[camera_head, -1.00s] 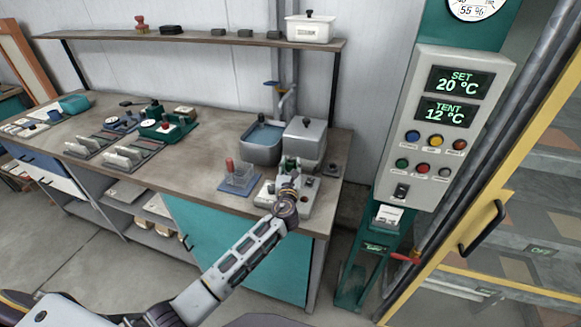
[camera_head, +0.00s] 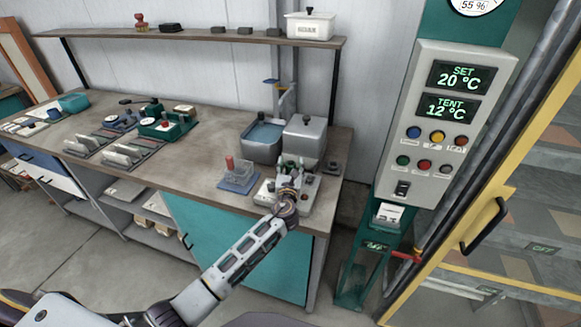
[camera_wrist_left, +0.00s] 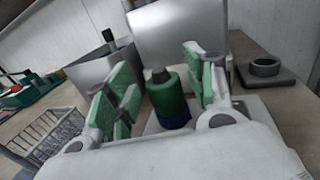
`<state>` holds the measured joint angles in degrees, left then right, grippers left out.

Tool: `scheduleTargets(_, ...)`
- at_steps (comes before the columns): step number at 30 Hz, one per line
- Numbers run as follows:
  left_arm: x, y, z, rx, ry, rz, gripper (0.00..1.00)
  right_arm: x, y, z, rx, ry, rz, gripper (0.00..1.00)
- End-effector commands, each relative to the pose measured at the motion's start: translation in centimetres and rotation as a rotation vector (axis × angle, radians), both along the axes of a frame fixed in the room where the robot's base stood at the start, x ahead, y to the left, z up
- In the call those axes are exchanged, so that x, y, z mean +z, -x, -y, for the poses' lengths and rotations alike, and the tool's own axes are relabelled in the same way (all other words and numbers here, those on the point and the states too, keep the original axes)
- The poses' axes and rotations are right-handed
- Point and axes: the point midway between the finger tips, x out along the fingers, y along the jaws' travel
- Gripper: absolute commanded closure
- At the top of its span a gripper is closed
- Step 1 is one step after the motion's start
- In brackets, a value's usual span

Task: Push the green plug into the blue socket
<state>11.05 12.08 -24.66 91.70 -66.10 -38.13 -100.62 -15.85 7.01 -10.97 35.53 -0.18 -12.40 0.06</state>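The green plug (camera_wrist_left: 168,98) stands upright with a dark top, between my left gripper's fingers in the left wrist view. The blue socket (camera_wrist_left: 176,121) shows directly below it, partly hidden by the gripper body. The plug sits at or in the socket; how deep I cannot tell. My left gripper (camera_wrist_left: 162,88) has its green-padded fingers spread to both sides of the plug, with a gap on each side. In the head view the left gripper (camera_head: 291,170) is over the white fixture (camera_head: 266,195) at the bench's right end. My right gripper is not in view.
A grey metal box (camera_head: 305,138) and a water basin (camera_head: 262,138) stand just behind the fixture. A wire rack (camera_wrist_left: 48,130) is to its left, and a dark ring-shaped part (camera_wrist_left: 265,68) to its right. The control panel (camera_head: 440,125) stands right of the bench.

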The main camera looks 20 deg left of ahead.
Motion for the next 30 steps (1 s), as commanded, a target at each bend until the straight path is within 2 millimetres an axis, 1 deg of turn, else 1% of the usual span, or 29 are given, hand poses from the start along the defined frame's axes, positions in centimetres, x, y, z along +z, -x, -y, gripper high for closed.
scheduleTargets(1, -0.4, 0.1, 0.0, 0.000, -0.001, -0.006, 0.39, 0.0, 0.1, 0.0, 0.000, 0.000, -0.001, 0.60)
scheduleTargets(7, -0.6, 0.1, 0.0, 0.000, -0.001, -0.008, 0.39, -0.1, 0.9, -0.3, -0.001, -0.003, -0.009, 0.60)
scheduleTargets(9, -0.6, 0.1, 0.0, 0.000, -0.001, -0.009, 0.39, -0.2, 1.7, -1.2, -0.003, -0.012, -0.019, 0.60)
scheduleTargets(17, -0.8, 0.9, 0.2, -0.001, -0.002, -0.013, 0.39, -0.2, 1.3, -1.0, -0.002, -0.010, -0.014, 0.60)
scheduleTargets(23, -0.8, 2.4, 0.5, -0.001, -0.002, -0.013, 0.39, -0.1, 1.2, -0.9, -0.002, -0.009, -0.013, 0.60)
scheduleTargets(30, -0.5, 4.9, 1.2, -0.001, 0.000, -0.008, 0.39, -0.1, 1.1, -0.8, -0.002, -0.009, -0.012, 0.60)
